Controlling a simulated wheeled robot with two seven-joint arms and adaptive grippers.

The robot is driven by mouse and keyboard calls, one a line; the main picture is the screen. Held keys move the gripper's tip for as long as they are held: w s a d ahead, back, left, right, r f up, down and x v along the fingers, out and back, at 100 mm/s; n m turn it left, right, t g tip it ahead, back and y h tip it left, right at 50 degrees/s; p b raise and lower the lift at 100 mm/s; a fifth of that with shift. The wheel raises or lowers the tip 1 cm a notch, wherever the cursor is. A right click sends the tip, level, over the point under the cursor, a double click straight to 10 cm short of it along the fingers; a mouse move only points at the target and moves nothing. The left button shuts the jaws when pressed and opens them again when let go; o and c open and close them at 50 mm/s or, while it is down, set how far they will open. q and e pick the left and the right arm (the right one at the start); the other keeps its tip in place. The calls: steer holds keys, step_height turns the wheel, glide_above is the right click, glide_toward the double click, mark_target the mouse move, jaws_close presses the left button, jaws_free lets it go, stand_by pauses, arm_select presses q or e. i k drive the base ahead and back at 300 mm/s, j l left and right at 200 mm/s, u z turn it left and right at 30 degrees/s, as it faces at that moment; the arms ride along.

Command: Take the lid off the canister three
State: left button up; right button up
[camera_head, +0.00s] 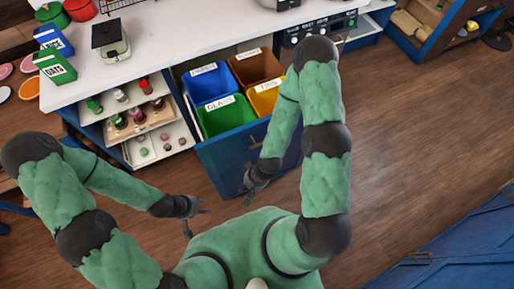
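I cannot make out which thing is canister three. A green round lidded container (51,14) and a red one (80,9) stand on the white counter at the upper left, cut by the top edge. No gripper is near them. My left gripper (195,220) hangs low in front of my body, its fingers spread and empty. My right gripper (253,192) is just right of it, in front of the blue drawer; it is small and dark, so I cannot tell its opening. Nothing shows in it.
A blue box (55,40) and a green OATS box (56,67) stand on the counter (160,40), beside a scale (111,41). An open drawer holds several coloured bins (222,116). A spice shelf (118,108) stands out to its left. The wooden floor (410,150) at right is clear.

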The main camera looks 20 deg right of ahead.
mark_target(108, 32)
steer(key=i+j+z, duration=0.1)
steer(key=j, duration=0.4)
steer(key=i+j+z, duration=0.15)
steer(key=j, duration=0.35)
steer(key=j+z, duration=0.1)
steer(key=j, duration=0.4)
steer(key=z, duration=1.6)
steer(key=u, duration=1.8)
steer(key=i+u, duration=0.35)
steer(key=i+j, duration=0.05)
steer(key=i, duration=0.05)
